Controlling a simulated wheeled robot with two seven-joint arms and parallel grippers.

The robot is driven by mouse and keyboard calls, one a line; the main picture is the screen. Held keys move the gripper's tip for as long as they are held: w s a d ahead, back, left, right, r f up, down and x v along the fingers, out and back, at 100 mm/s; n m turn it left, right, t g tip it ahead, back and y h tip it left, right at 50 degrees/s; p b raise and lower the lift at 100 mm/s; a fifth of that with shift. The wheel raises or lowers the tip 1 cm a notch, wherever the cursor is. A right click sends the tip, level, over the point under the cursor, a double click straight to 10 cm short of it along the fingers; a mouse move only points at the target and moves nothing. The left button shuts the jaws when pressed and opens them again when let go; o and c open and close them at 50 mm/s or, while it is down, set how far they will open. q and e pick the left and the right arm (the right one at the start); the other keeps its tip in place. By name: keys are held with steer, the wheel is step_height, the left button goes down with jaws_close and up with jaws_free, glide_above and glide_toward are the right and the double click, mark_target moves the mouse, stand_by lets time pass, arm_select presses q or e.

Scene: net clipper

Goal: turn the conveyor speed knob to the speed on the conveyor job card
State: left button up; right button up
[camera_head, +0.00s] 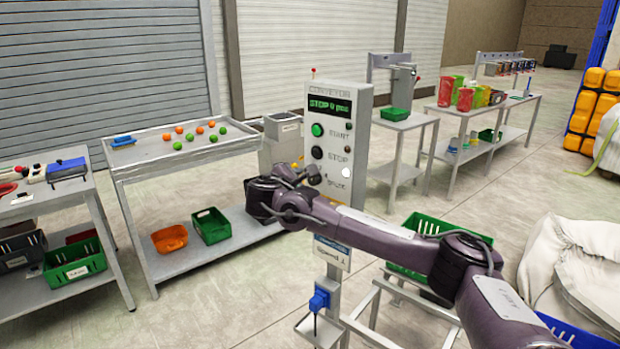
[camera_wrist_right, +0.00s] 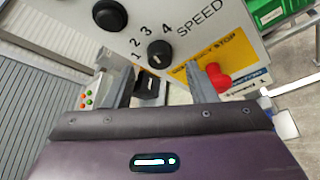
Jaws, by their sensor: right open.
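The grey conveyor control box (camera_head: 350,110) stands upright in the head view, its display (camera_head: 330,107) reading STOP. The black speed knob (camera_wrist_right: 160,53) shows in the right wrist view, with numbers 1 to 4 around it; its setting is hard to tell. In the head view my right arm hides it. My right gripper (camera_head: 305,175) is open in front of the box's lower part; its fingers (camera_wrist_right: 160,88) appear just below the knob, with nothing held. A job card (camera_head: 331,253) hangs below the box; its lower line starts with "Speed", the digit too small to read surely. My left gripper is out of view.
A red emergency stop button (camera_wrist_right: 217,78) on yellow sits right of the knob. A green start button (camera_head: 317,130) and black stop button (camera_head: 317,153) are above. A table with coloured balls (camera_head: 140,158) stands left; a green crate (camera_head: 440,226) is behind my arm.

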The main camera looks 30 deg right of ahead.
mark_target(312, 180)
steer(key=shift+p+x, duration=0.4)
steer(key=shift+x, duration=1.4)
steer(key=c, duration=1)
